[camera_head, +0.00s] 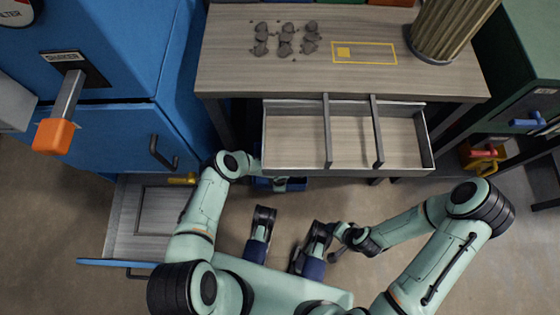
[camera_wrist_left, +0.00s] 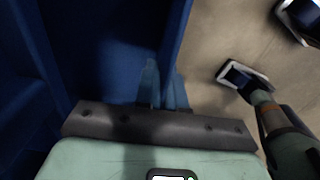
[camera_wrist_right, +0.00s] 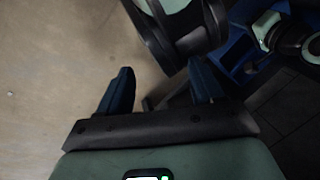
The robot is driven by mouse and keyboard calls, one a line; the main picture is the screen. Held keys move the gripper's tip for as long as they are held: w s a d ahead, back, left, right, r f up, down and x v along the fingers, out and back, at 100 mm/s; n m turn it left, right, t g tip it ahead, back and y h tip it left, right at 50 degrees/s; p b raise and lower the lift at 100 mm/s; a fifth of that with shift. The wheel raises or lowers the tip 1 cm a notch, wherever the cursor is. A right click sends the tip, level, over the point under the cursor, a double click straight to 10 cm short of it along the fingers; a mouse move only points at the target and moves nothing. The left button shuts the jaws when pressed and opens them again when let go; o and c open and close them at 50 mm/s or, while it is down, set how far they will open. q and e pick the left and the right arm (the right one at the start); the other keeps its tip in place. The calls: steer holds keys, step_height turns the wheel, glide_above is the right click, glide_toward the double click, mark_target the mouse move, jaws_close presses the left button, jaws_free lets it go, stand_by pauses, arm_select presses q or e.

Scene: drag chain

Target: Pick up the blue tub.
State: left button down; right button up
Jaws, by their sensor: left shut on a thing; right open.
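The blue tub (camera_head: 262,185) is low under the front edge of the table, mostly hidden by the open drawer and my left arm. Its dark blue wall (camera_wrist_left: 100,45) fills much of the left wrist view. My left gripper (camera_wrist_left: 165,85) is shut on the tub's wall, with a finger on each side of it. The tub also shows in the right wrist view (camera_wrist_right: 235,55), beside my left wrist. My right gripper (camera_wrist_right: 158,75) is open and empty, away from the tub, above the floor.
An open, empty drawer (camera_head: 296,140) with dividers juts out above the tub. The table (camera_head: 230,60) holds dark lumps and a ribbed bin (camera_head: 450,30). A blue cabinet (camera_head: 110,130) with an open lower drawer (camera_head: 120,225) stands left.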

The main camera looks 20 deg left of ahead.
arm_select(q)
steer(key=c, duration=1.2)
jaws_free()
steer(key=shift+o, duration=0.2)
step_height(320, 180, up, 13)
steer(key=p, duration=0.6)
steer(key=shift+f+p, duration=0.2)
steer(key=shift+p, duration=0.2)
steer(key=shift+r+p, duration=0.4)
steer(key=shift+r, duration=0.05)
arm_select(e)
steer(key=s+a+r+g, duration=0.2)
steer(key=s+r, duration=0.4)
steer(key=r, duration=0.1)
steer(key=shift+s+a+r+n+g+y, duration=0.25)
steer(key=shift+s+r+n+g+y, duration=0.05)
steer(key=shift+s+r+y, duration=0.1)
